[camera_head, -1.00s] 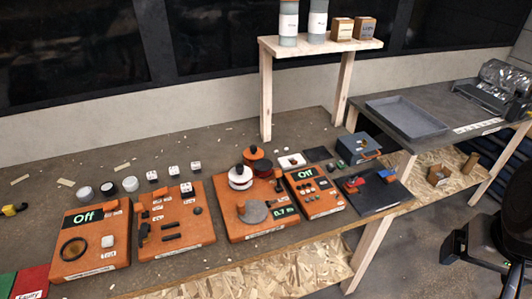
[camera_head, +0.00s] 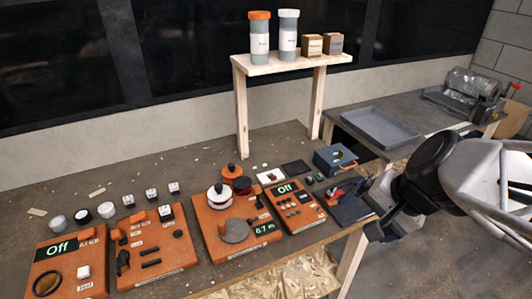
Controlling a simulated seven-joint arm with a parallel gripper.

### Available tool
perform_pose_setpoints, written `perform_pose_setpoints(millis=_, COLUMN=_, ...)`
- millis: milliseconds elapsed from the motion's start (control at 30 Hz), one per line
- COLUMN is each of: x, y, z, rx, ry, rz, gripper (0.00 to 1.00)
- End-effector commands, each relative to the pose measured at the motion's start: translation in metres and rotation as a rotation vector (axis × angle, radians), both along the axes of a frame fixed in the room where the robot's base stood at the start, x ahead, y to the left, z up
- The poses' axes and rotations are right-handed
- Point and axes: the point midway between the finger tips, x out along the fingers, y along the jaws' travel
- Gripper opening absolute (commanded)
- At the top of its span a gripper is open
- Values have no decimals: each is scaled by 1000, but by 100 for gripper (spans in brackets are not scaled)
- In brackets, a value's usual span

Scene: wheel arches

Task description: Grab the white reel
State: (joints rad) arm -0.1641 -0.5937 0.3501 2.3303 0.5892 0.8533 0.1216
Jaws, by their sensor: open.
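The white reel (camera_head: 219,199) is a round white piece with a dark top. It stands on the orange panel (camera_head: 207,240) in the middle of the bench. An orange reel (camera_head: 232,171) is just behind it, and a dark red one (camera_head: 243,186) is to its right. My gripper (camera_head: 371,210) is at the right, beyond the bench's right front edge, well apart from the white reel. It is open and seems empty; its fingertips are small and dark in this view.
Other orange panels with switches flank the middle one, one at the left (camera_head: 155,262) and one at the right (camera_head: 304,216). A wooden shelf (camera_head: 292,64) with bottles and small boxes stands behind. A grey tray (camera_head: 383,129) lies on the side table.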

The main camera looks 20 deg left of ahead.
Motion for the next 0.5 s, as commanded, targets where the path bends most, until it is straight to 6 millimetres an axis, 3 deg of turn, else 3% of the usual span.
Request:
perform_pose_setpoints(millis=100, x=17, y=36, z=-5, rx=118, ry=48, rz=-60, gripper=90)
perform_pose_setpoints(millis=500, x=68, y=146, z=-27, rx=472, ry=255, rz=-313, gripper=90)
